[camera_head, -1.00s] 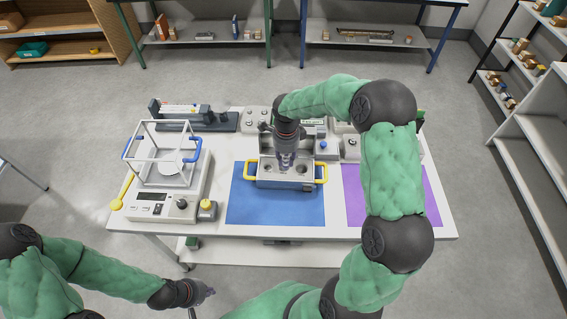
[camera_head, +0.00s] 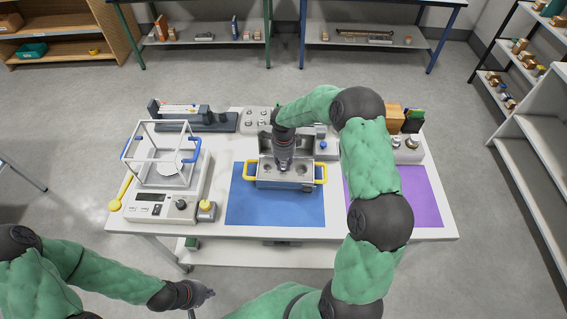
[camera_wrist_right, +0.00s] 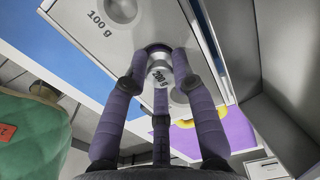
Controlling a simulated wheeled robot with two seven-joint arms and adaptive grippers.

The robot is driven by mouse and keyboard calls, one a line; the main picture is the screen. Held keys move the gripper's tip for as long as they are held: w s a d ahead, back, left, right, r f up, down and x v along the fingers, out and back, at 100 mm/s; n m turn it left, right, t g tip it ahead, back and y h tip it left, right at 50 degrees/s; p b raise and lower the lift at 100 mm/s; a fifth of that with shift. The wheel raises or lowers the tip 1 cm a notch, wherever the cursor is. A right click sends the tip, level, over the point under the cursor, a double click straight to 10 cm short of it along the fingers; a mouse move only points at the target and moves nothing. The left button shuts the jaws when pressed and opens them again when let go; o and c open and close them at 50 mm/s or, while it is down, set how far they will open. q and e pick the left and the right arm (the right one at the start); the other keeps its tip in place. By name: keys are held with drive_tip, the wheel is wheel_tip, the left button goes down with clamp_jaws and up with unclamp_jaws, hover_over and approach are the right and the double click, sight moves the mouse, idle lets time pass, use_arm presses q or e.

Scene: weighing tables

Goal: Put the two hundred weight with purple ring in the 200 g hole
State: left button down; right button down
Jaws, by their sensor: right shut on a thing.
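The silver weight (camera_wrist_right: 158,66) shows between the fingers of my right gripper (camera_wrist_right: 164,72) in the right wrist view, with a dark purple ring at its top and "200 g" lettering by it. My right gripper (camera_head: 284,168) is shut on it, pointing down over the grey box (camera_head: 262,184) with yellow handles, which has round holes. A round hollow (camera_wrist_right: 180,96) shows beside the weight, and "100 g" is printed on the box. Whether the weight is inside a hole I cannot tell. My left gripper (camera_head: 203,296) hangs in front of the table; its jaws are unclear.
The box stands on a blue mat (camera_head: 240,212); a purple mat (camera_head: 425,200) lies to the right. A balance with a glass case (camera_head: 150,207) stands at left, with a yellow-topped item (camera_head: 206,207) beside it. Grey blocks with knobs stand behind the box.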

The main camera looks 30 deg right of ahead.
sight(284, 163)
drive_tip(key=shift+f, duration=0.15)
drive_tip(key=c, duration=1)
unclamp_jaws()
wheel_tip(284, 163, up, 12)
drive_tip(key=shift+r+p, duration=0.2)
drive_tip(key=shift+p, duration=0.3)
